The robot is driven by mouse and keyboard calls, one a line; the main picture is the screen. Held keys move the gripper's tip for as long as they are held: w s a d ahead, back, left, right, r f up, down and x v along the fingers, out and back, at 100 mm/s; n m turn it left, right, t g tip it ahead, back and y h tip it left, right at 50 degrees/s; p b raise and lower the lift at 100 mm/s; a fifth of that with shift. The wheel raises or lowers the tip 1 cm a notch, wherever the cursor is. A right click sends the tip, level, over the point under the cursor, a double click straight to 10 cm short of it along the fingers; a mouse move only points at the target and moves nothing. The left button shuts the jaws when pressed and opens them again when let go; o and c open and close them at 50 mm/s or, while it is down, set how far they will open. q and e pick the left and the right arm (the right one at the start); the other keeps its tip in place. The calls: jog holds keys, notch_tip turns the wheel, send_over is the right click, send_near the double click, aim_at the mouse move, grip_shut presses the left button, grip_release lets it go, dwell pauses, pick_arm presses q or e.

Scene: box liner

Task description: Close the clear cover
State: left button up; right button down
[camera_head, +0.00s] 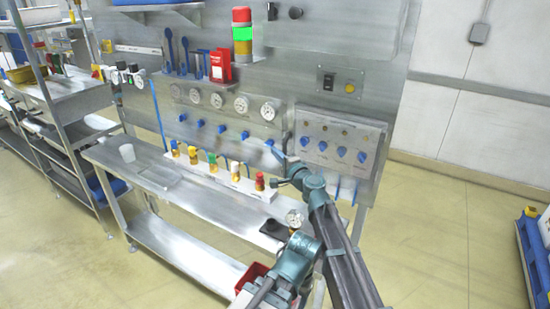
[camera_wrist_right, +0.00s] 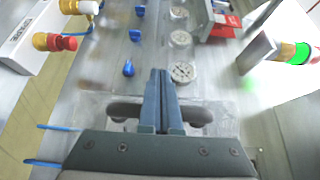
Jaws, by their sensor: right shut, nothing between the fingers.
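A box-like control panel (camera_head: 340,126) with several blue knobs is on the right part of the steel wall panel. A clear sheet, which looks like the clear cover (camera_wrist_right: 92,106), shows behind my right gripper in the right wrist view. Its hinge and how far it stands open I cannot tell. My right gripper (camera_head: 277,152) is at the left side of the control panel in the head view. In the right wrist view my right gripper (camera_wrist_right: 161,74) has its fingers together and empty. Whether it touches the cover is unclear. My left gripper is not in view.
Round gauges (camera_head: 217,100) and blue valve handles (camera_head: 221,129) line the wall left of my gripper. Colored valves (camera_head: 213,162) stand on a rail below. A signal light (camera_head: 242,35) is above. The bench (camera_head: 165,185) has a clear area at left.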

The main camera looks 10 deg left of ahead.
jog(key=shift+w+d, duration=0.4)
jog(key=shift+w, duration=0.2)
